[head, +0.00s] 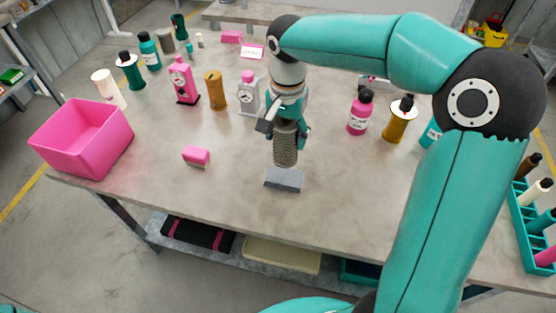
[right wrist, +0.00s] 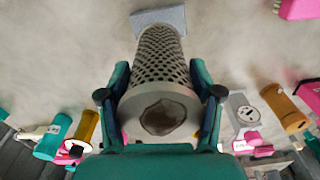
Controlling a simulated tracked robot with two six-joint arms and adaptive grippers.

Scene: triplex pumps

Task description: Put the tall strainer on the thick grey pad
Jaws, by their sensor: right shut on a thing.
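The tall strainer (head: 286,150) is a grey-brown perforated cylinder, held upright in my right gripper (head: 284,122). In the right wrist view the fingers close on both sides of the strainer (right wrist: 162,60), near its open rim. The thick grey pad (head: 284,179) lies on the table just below the strainer's lower end; it also shows at the top of the right wrist view (right wrist: 160,16). The strainer's lower end overlaps the pad's far edge in the head view; I cannot tell whether they touch. My left gripper is out of view.
A pink sponge-like block (head: 196,156) lies left of the pad, and a pink bin (head: 82,138) stands at the left edge. Pink (head: 360,112) and amber (head: 397,120) bottles stand to the right. Several bottles and dispensers stand behind. The table around the pad is clear.

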